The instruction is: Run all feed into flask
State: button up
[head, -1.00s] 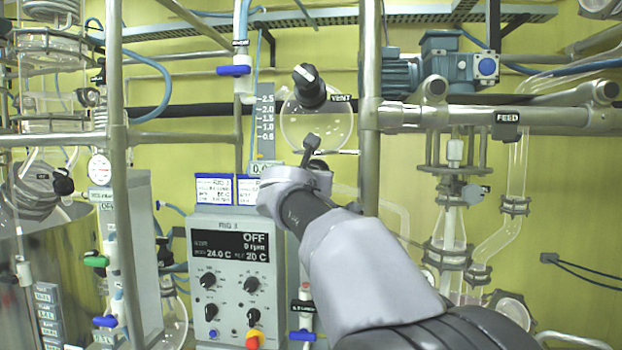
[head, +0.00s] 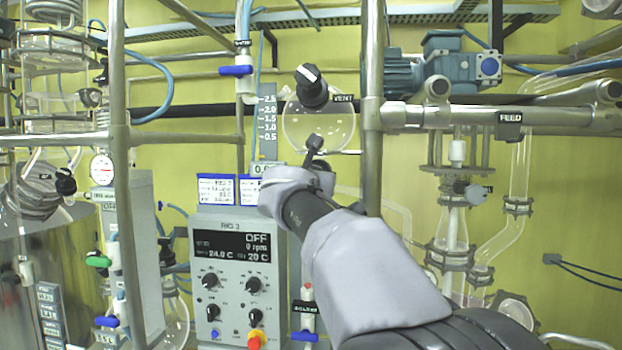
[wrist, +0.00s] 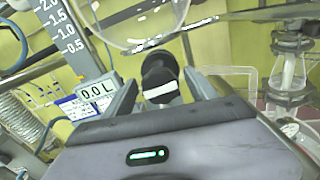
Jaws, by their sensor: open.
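A round glass vessel (head: 318,130) hangs behind the frame, beside a scale marked 0.5 to 2.5. A black knob with a white mark (head: 311,84) and a VENT tag are at its top. Its lower part shows in the wrist view (wrist: 150,22). A black valve handle (wrist: 160,78) with a white band sits below it, between the fingers of my open gripper (wrist: 160,95); contact cannot be told. My gripper (head: 312,165) also shows in the head view. The volume readout (wrist: 97,89) reads 0.0 L.
Upright metal posts (head: 371,100) and a horizontal pipe (head: 480,117) stand close to my arm. The control box (head: 232,260) reads OFF, 0 rpm. A glass column with a grey valve (head: 470,191) is at right. A round flask (head: 172,320) is partly hidden at lower left.

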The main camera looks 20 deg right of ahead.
jog(key=b+v, duration=0.1)
jog(key=v, duration=1.6)
jog(key=shift+b, duration=0.4)
jog(key=shift+a, duration=0.15)
jog(key=s+a+f+n+t+y+b, duration=0.1)
jog(key=s+a+f+n+y+b, duration=0.15)
jog(key=a+f+n+y, duration=0.7)
jog(key=s+a+f+n+t+y+b, duration=0.1)
jog(key=a+f+n+y+b, duration=0.3)
jog(key=n, duration=1)
jog(key=s+f+n+g, duration=0.3)
jog(key=s+f+n, duration=0.2)
jog(key=f, duration=0.6)
jog(key=s+f+n+g+h+b, duration=0.1)
jog(key=s+f+n+g, duration=0.3)
jog(key=s+f, duration=0.6)
jog(key=s+f+n+g+b, duration=0.1)
jog(key=s+f+n+g, duration=0.3)
jog(key=s+f+n, duration=0.3)
notch_tip(320, 180, down, 5)
jog(key=shift+s+d+f, duration=0.1)
jog(key=shift+s+d, duration=0.2)
jog(key=shift+d, duration=0.15)
